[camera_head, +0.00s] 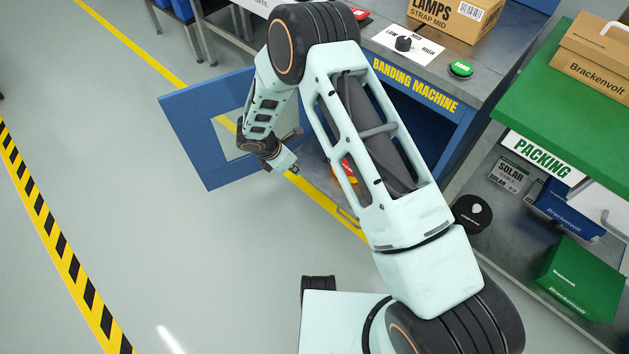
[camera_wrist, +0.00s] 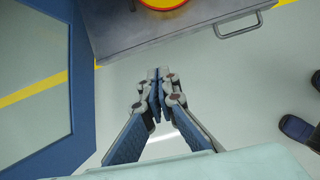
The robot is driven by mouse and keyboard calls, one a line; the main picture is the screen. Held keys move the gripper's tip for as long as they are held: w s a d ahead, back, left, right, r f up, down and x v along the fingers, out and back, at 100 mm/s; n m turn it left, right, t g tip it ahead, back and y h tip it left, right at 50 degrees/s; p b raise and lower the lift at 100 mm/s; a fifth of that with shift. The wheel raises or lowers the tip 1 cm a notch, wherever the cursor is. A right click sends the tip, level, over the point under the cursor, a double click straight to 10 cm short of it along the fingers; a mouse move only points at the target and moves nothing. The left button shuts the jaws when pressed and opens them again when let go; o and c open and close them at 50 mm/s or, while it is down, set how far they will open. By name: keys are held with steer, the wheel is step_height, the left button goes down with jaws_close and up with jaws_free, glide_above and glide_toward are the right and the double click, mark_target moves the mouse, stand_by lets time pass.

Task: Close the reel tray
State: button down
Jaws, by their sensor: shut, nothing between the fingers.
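The reel tray (camera_wrist: 170,36) is a grey drawer with a bar handle (camera_wrist: 238,25) on its front. It stands pulled out from the blue banding machine (camera_head: 415,86), with a yellow and red reel (camera_wrist: 163,3) on it. In the head view my arm hides most of the tray; the reel (camera_head: 347,172) and handle (camera_head: 347,217) show beside the arm. My gripper (camera_wrist: 158,84) is shut and empty, over the floor in front of the tray's front face, left of the handle. The gripper also shows in the head view (camera_head: 291,170), and looks apart from the tray.
A blue door with a window (camera_head: 190,112) stands open left of the tray and close to my gripper. Yellow floor lines (camera_head: 130,42) run nearby. The green packing bench (camera_head: 560,95) with boxes is at the right. Open floor lies at the left.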

steer(key=w+d+f+b, duration=0.1)
steer(key=w+f+b, duration=0.1)
steer(key=f, duration=0.4)
steer(key=w+d+f+n+b, duration=0.1)
steer(key=w+d+f+b, duration=0.1)
steer(key=f, duration=0.5)
steer(key=shift+w+f, duration=0.3)
steer(key=shift+w, duration=0.4)
